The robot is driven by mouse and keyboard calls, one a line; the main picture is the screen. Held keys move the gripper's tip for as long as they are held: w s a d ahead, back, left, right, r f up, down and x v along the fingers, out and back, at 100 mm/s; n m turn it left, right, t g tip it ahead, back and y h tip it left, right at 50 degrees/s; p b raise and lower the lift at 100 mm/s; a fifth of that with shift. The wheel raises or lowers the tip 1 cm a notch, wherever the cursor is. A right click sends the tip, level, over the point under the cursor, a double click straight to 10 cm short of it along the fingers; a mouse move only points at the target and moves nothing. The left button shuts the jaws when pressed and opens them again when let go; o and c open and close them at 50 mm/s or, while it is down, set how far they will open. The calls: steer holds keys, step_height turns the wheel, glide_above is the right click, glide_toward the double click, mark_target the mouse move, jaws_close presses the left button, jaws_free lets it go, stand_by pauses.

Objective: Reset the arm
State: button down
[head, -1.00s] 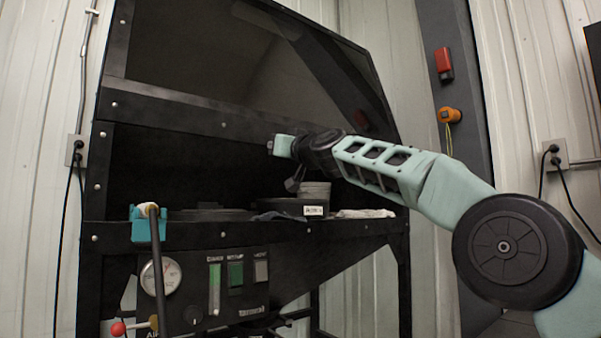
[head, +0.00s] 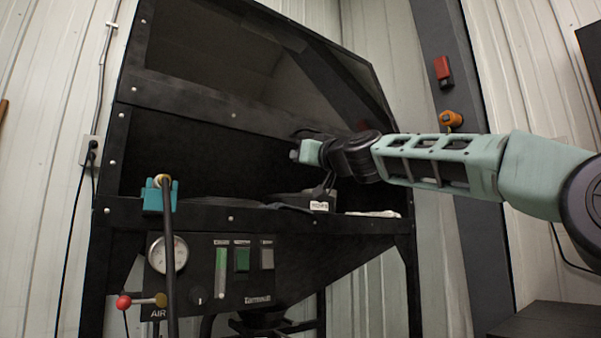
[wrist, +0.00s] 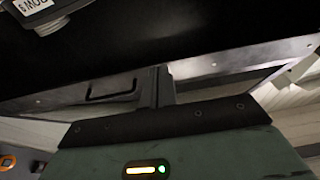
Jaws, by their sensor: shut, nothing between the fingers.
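My arm reaches in from the right in the head view, its forearm nearly level. The wrist is in front of the open middle of a black cabinet (head: 175,96). My gripper (head: 322,193) hangs below the wrist, small and dark against the cabinet. In the wrist view my gripper (wrist: 162,86) shows as dark fingers close together above the teal palm, with nothing held. A dark object with a white label (head: 318,206) lies on the cabinet's shelf just below the gripper. Whether they touch cannot be told.
The cabinet's front panel carries a gauge (head: 167,253), a flow tube (head: 221,272) and a red knob (head: 124,302). A black hose (head: 169,260) rises in front through a teal clamp (head: 161,195). A white cloth (head: 373,213) lies on the shelf's right end. A dark post stands behind the arm.

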steer(key=shift+s, duration=0.1)
steer(key=s+a+f+n+g+p, duration=0.2)
steer(key=s+a+f+g+p, duration=0.3)
steer(key=s+a+f, duration=0.5)
steer(key=s+d+f+g+h+p, duration=0.1)
steer(key=s+f+g+h, duration=0.15)
steer(key=s+f, duration=0.4)
steer(key=s+f+g+h+p, duration=0.1)
steer(key=s+f+g, duration=0.2)
steer(key=f, duration=0.6)
steer(key=s+d+f+m+g+h+p, duration=0.1)
steer(key=s+d+f+g+h+p, duration=0.25)
steer(key=s+d+f, duration=0.7)
steer(key=s+d+f+m+g+h+p, duration=0.1)
steer(key=s+d+f+g+h+p, duration=0.15)
steer(key=s+d+f+h, duration=0.8)
steer(key=s+d+r+y+p, duration=0.1)
steer(key=s+r+y+p, duration=0.1)
steer(key=r+p, duration=1.6)
steer(key=s+d+r+y+p, duration=0.1)
steer(key=s+r+y+p, duration=0.2)
steer(key=r+p, duration=1.6)
step_height(320, 180, up, 3)
steer(key=shift+f, duration=0.1)
steer(key=shift+s+y, duration=0.1)
steer(key=shift+y, duration=0.15)
